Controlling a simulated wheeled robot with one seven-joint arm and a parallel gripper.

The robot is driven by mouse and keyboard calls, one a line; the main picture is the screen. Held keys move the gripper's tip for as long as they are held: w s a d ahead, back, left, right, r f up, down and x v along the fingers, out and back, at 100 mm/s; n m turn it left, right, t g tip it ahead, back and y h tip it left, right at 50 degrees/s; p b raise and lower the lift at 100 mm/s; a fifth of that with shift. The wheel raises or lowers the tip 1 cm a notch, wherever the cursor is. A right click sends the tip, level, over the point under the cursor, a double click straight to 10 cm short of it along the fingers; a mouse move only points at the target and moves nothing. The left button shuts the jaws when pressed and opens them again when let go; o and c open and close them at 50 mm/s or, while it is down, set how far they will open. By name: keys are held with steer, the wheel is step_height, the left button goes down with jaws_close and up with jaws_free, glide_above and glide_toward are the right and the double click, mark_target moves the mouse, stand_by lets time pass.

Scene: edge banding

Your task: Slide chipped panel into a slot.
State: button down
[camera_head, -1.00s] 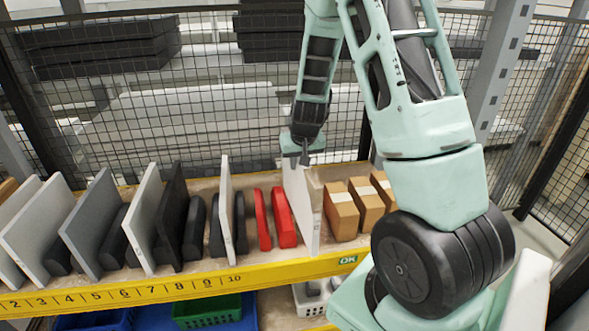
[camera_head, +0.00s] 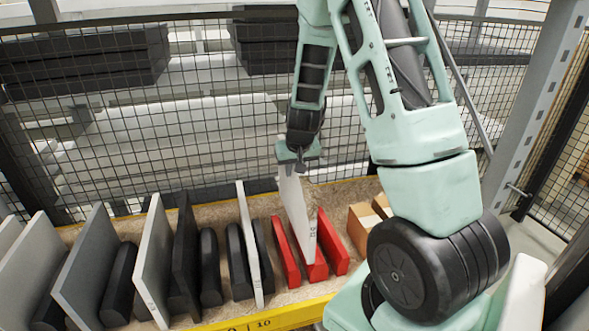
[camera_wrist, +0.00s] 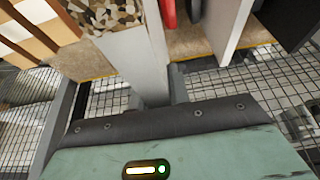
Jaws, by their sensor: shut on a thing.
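My gripper (camera_head: 293,160) is shut on the top of a white panel (camera_head: 294,205). It holds the panel upright with a slight tilt, its lower end over the red dividers. One red divider (camera_head: 286,252) stands left of the panel and another (camera_head: 333,243) right of it. A red part (camera_head: 317,270) shows just below the panel's near lower corner; I cannot tell whether they touch. In the wrist view the panel (camera_wrist: 130,58) runs away from the gripper (camera_wrist: 150,95), with bare speckled chipboard (camera_wrist: 105,14) at its far end.
White and grey panels (camera_head: 155,255) stand between black dividers (camera_head: 210,265) to the left. Cardboard boxes (camera_head: 362,222) stand close on the right. A yellow numbered strip (camera_head: 235,325) edges the rack's front. Wire mesh (camera_head: 215,150) closes off the back.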

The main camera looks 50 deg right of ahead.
steer(key=shift+f+b, duration=3.85)
steer(key=shift+f, duration=0.65)
steer(key=c, duration=1.3)
jaws_free()
steer(key=shift+o, duration=0.3)
steer(key=p+v, duration=0.1)
steer(key=v, duration=1.6)
steer(key=shift+s+r+p, duration=0.1)
steer(key=shift+r+p, duration=0.1)
steer(key=shift+p, duration=0.15)
